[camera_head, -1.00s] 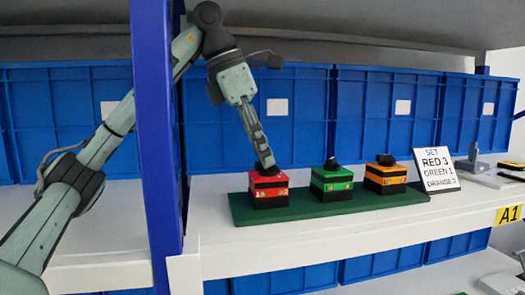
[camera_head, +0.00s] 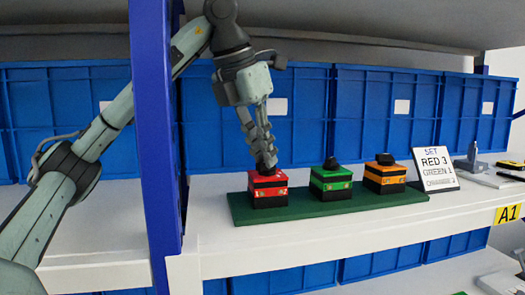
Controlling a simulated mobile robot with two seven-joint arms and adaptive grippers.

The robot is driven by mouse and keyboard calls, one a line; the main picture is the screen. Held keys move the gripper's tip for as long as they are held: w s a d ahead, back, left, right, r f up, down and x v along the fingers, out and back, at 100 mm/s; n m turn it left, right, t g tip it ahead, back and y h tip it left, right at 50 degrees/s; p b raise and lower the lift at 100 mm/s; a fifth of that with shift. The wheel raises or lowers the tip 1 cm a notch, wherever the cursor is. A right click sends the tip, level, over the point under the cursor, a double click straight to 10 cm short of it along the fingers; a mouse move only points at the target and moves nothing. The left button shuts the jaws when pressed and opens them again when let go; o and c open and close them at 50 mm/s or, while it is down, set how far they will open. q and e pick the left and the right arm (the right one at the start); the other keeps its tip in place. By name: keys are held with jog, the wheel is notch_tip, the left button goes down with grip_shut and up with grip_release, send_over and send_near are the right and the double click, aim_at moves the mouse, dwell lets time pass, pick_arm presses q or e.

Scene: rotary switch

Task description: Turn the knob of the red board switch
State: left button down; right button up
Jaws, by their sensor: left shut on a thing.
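The red board switch (camera_head: 268,190) is a red and black box at the left end of a dark green board (camera_head: 330,205). Its black knob (camera_head: 264,170) sits on top, partly hidden by my fingers. My left gripper (camera_head: 264,160) reaches down from above, shut on that knob. A green switch (camera_head: 331,183) and an orange switch (camera_head: 385,177) with black knobs stand to the right on the same board. A white sign (camera_head: 436,168) reads SET, RED 3, GREEN 1 and an orange line too small to read surely. My right gripper is not in view.
A blue post (camera_head: 157,130) stands left of the switches, with my left arm passing behind it. Blue bins (camera_head: 385,115) line the back of the white shelf (camera_head: 330,235). Grey and yellow items (camera_head: 475,165) lie at the right. An upper shelf (camera_head: 400,45) hangs overhead.

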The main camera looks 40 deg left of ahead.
pick_arm(q)
jog(key=shift+d+r+n+y, duration=0.1)
jog(key=shift+n+y, duration=0.4)
jog(key=shift+n, duration=0.7)
jog(key=c, duration=1.6)
grip_release()
